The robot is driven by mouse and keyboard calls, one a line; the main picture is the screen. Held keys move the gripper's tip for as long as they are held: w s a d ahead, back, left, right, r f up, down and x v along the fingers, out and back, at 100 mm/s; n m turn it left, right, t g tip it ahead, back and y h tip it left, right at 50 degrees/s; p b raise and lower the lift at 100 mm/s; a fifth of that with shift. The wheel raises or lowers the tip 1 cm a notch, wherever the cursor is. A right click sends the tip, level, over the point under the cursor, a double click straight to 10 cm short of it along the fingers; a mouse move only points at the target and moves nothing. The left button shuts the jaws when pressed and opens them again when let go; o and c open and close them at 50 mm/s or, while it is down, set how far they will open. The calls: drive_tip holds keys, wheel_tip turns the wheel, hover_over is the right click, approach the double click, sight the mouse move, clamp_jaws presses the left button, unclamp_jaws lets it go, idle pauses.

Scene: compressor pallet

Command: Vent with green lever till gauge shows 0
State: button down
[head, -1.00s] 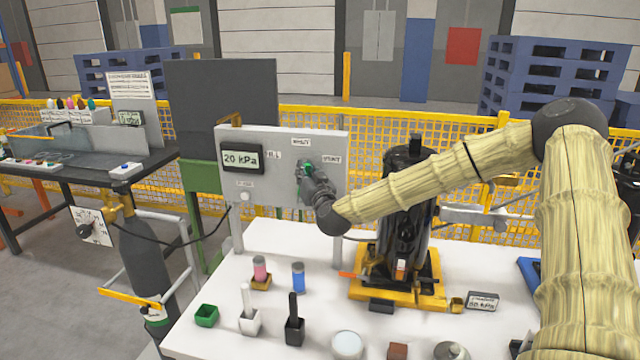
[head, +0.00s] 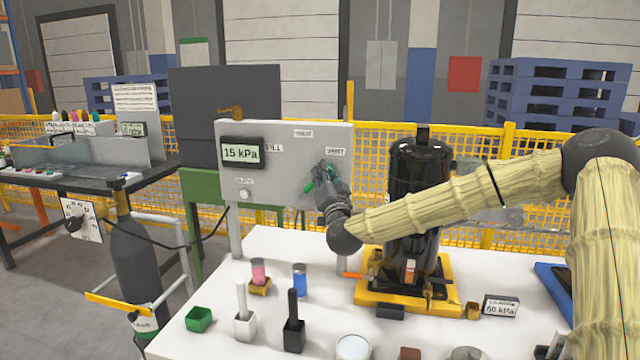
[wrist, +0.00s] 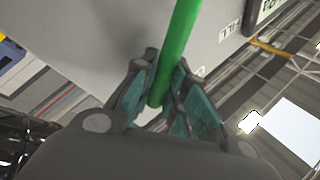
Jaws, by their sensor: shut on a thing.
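The gauge (head: 241,152) on the upright grey panel (head: 285,137) reads 15 kPa. The green lever (head: 308,186) sits on the right half of the panel, partly hidden by my gripper (head: 325,178). In the wrist view the green lever (wrist: 180,40) runs as a bar between the two fingers of my gripper (wrist: 165,92), which is shut on it. One label by the gauge reads FILL; the labels above and to the right of the lever are too small to read surely.
A dark gas cylinder (head: 137,262) with a hose stands at left.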

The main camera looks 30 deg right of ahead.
drive_tip(key=shift+s+d+f+m+h+b, duration=0.2)
drive_tip(key=shift+f+m+h+b, duration=0.15)
drive_tip(key=shift+m+b, duration=0.2)
drive_tip(key=shift+s+d+f+m+h+b, duration=0.1)
drive_tip(key=shift+d+f+m+h+b, duration=0.1)
drive_tip(key=shift+m+h+b, duration=0.25)
drive_tip(key=c, duration=1.4)
unclamp_jaws()
drive_tip(key=v, duration=1.2)
drive_tip(key=shift+d, duration=0.1)
drive_tip(key=shift+f, duration=0.1)
